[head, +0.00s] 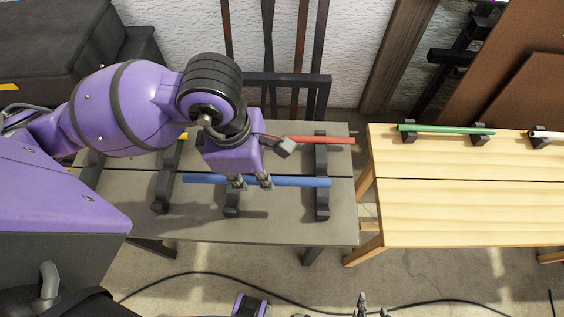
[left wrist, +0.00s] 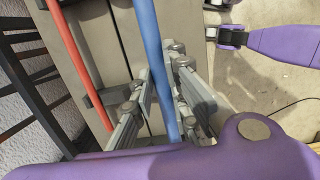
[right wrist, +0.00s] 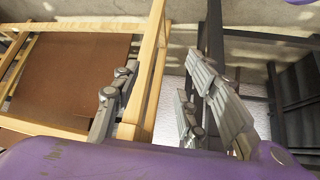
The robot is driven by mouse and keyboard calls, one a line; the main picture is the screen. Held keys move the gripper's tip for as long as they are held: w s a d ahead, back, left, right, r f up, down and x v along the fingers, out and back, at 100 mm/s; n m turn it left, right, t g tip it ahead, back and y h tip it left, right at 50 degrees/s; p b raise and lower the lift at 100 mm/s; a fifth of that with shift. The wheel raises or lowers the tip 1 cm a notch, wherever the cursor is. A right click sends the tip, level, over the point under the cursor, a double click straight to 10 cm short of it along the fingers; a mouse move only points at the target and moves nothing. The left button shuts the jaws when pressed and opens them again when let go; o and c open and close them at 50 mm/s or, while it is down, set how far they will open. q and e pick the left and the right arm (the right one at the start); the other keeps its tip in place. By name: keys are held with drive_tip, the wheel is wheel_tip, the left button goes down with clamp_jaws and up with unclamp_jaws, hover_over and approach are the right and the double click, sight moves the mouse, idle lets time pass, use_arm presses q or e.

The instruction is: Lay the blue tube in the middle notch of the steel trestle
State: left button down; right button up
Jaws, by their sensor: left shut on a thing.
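The blue tube (head: 300,181) runs left to right over the grey table.
The grey table (head: 285,228) also bears another dark support (head: 162,190) at left, with a bit of yellow (head: 183,136) behind. A wooden table (head: 460,215) at right carries a green tube (head: 445,129) and a white tube (head: 549,135) on dark supports. Its front is clear.

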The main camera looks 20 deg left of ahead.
use_arm(q)
drive_tip(key=w+f+b, duration=0.2)
drive_tip(key=w, duration=0.1)
drive_tip(key=w+d+f+b, duration=0.1)
drive_tip(key=w+f, duration=0.1)
drive_tip(key=f, duration=0.1)
drive_tip(key=w+f+b, duration=0.2)
drive_tip(key=w, duration=0.1)
drive_tip(key=shift+w+d+f+b, duration=0.15)
drive_tip(key=shift+w+d+b, duration=0.15)
drive_tip(key=shift+w, duration=0.05)
drive_tip(key=f, duration=0.3)
drive_tip(key=shift+w+f, duration=0.2)
